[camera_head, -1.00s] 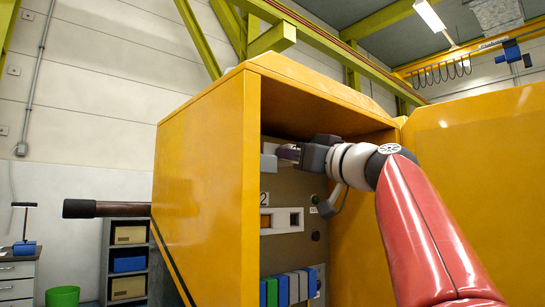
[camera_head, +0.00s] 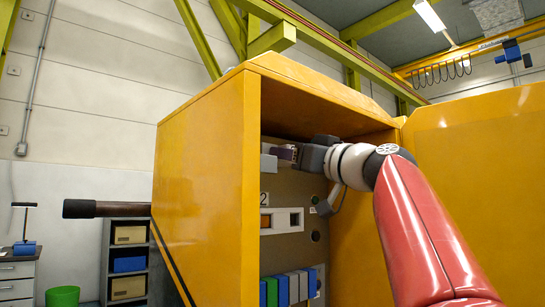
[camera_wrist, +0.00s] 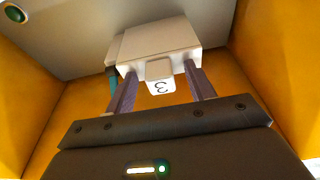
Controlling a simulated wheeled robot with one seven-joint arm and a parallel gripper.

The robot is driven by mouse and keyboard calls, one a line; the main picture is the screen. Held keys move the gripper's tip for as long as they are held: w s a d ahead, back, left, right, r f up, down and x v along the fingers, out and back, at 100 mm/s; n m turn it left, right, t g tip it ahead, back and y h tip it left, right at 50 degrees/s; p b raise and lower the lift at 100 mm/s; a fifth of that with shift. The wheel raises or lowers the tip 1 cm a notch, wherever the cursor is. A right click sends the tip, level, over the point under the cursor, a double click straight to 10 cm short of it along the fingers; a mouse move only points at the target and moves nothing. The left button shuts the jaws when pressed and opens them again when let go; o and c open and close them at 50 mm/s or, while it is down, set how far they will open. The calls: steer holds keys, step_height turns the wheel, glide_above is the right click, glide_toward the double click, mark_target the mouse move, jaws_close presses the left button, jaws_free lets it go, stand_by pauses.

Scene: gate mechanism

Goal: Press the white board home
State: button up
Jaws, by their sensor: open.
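The white board (camera_wrist: 160,45) is a pale block against the cabinet's back panel in the wrist view. It has a small protruding tab (camera_wrist: 160,68) and a label reading 3 upside down. It still stands out from the panel. In the head view the board (camera_head: 268,161) shows just left of my fingertips, partly hidden. My gripper (camera_wrist: 160,74) is open. Its two purple-grey fingers reach to the board's front face, one on each side of the tab and apart from it. Whether the fingertips touch the face cannot be told. My gripper also shows in the head view (camera_head: 286,153).
The open yellow cabinet (camera_head: 205,185) has walls close around my arm. Below, the panel holds a white-framed window (camera_head: 283,220) near the label 2. Several coloured blocks (camera_head: 292,287) stand lower. A green light (camera_wrist: 15,13) shows on the panel. A dark-tipped handle (camera_head: 90,208) sticks out left.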

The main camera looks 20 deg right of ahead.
steer(key=b+v, duration=0.2)
steer(key=v, duration=0.5)
steer(key=shift+s+d+f+b, duration=0.15)
steer(key=shift+s+f+b, duration=0.05)
steer(key=shift+s+b, duration=0.15)
